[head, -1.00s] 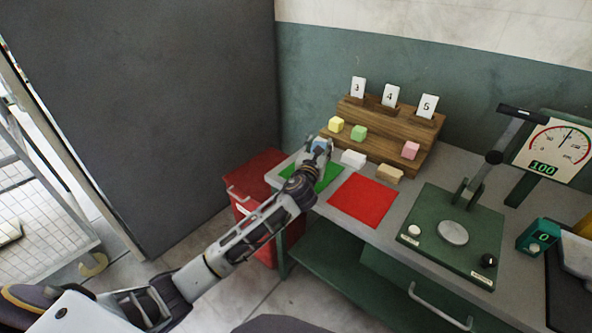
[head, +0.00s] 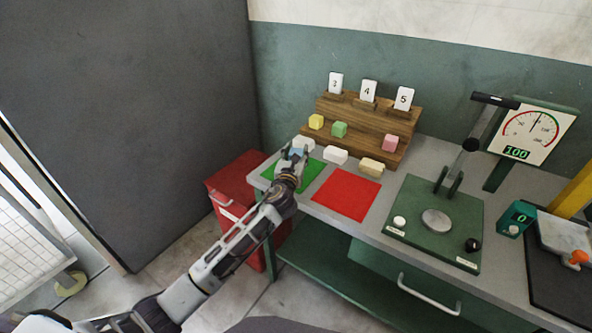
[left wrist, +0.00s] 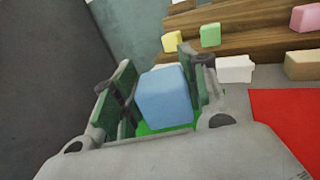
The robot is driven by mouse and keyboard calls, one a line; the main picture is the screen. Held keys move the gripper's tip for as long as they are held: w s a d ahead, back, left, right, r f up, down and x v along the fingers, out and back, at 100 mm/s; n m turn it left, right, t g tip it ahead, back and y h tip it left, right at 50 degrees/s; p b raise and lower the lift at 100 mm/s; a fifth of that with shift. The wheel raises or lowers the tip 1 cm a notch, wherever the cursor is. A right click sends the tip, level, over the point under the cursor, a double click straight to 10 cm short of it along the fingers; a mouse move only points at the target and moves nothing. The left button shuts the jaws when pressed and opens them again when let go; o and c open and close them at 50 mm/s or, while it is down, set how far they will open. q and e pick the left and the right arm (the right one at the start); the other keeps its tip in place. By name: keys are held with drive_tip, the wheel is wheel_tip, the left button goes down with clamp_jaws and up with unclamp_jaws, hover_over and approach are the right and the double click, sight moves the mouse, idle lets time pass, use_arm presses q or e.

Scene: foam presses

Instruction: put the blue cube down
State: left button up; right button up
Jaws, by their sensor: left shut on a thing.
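My left gripper (head: 296,155) is shut on the blue cube (left wrist: 165,96), which sits between its two fingers in the left wrist view. In the head view the blue cube (head: 297,152) is small and partly covered by the fingers. The gripper is over the green mat (head: 278,167) at the left end of the table. A strip of the green mat (left wrist: 158,129) shows just below the cube in the left wrist view. I cannot tell whether the cube touches the mat. My right gripper is not in view.
A red mat (head: 346,194) lies to the right. White blocks (head: 336,155) and a tan block (head: 372,167) stand before wooden steps (head: 364,127) bearing yellow, green and pink cubes. A green press (head: 432,222) stands further right. A red cabinet (head: 232,190) stands left of the table.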

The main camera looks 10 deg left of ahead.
use_arm(q)
drive_tip(key=shift+f, duration=1.1)
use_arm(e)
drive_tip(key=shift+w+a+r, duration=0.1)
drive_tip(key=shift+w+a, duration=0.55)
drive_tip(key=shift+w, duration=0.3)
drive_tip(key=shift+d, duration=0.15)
